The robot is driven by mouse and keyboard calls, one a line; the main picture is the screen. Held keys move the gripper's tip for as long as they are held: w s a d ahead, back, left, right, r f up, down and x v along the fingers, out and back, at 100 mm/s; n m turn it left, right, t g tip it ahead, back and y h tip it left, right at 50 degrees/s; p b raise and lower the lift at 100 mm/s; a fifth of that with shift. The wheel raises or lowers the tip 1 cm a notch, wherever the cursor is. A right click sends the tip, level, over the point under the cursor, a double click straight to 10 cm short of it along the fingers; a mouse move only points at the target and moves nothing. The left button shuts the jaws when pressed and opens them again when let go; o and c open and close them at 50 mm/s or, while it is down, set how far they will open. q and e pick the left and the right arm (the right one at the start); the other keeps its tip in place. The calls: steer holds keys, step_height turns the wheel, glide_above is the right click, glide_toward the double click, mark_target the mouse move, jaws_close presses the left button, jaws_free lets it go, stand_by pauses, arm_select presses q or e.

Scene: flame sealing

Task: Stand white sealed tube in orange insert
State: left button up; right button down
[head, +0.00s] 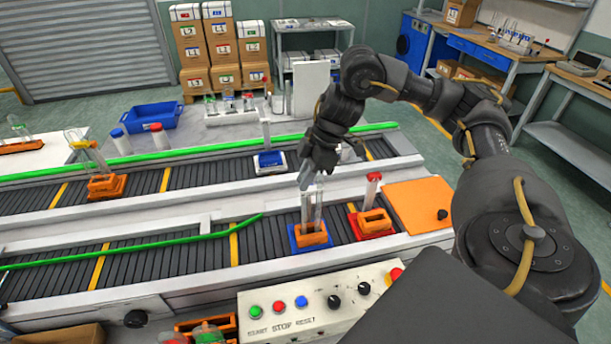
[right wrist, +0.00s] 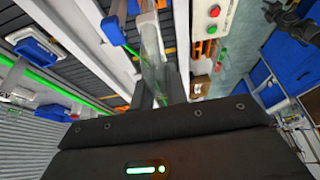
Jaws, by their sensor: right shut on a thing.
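My right gripper (head: 306,180) is shut on a clear tube (head: 306,208), which it holds roughly upright above an orange insert (head: 312,239) in a blue base. The tube's lower end overlaps this insert in the head view; I cannot tell whether it is inside. A second upright clear shape stands close beside the tube. The right wrist view also shows the clear tube (right wrist: 152,60) running out from the gripper; no white marking is clear on it. A second orange insert (head: 374,222) sits in a red base to the right, with a red-topped white tube (head: 373,188) behind it. My left gripper is not in view.
A conveyor (head: 160,254) runs below the inserts, with a green strip along it. Another orange insert (head: 105,187) with yellowish tubes stands on the far belt. A control panel (head: 310,303) is in front. An orange plate (head: 420,204) lies to the right.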

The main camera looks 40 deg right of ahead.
steer(key=c, duration=1.3)
jaws_free()
steer(key=p+v, duration=0.3)
steer(key=v, duration=0.6)
steer(key=shift+r, duration=0.25)
steer(key=shift+s+d+r+p, duration=0.2)
steer(key=shift+d+r+p, duration=0.15)
steer(key=shift+r, duration=0.25)
